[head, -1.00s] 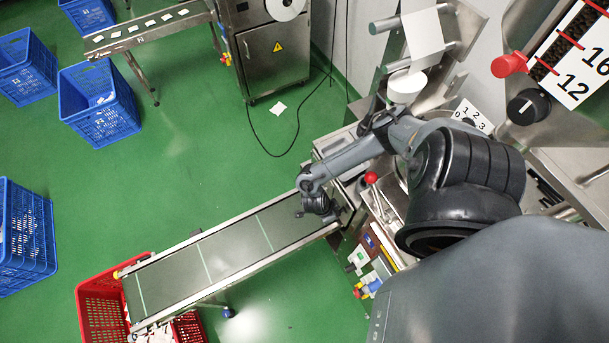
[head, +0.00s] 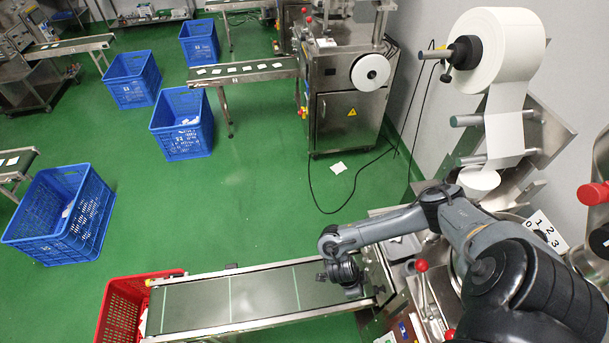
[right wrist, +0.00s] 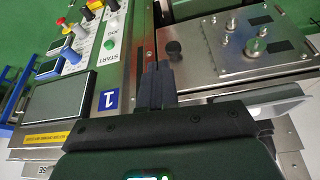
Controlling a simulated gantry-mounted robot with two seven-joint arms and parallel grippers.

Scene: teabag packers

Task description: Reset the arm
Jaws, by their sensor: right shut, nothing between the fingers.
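My right arm reaches in from the right in the head view. Its gripper (head: 324,278) hangs over or just above the right end of the conveyor belt (head: 260,297). In the right wrist view the dark fingers of my right gripper (right wrist: 156,82) are together with nothing between them. They appear in front of a machine panel beside a blue label marked 1 (right wrist: 109,99). I cannot tell how far they are from the panel. My left gripper is not in view.
A red crate (head: 122,300) stands at the belt's left end. Blue crates (head: 62,212) stand on the green floor, and a steel machine (head: 345,100) is behind. The right wrist view shows a START button (right wrist: 107,45). A white roll (head: 505,45) hangs at right.

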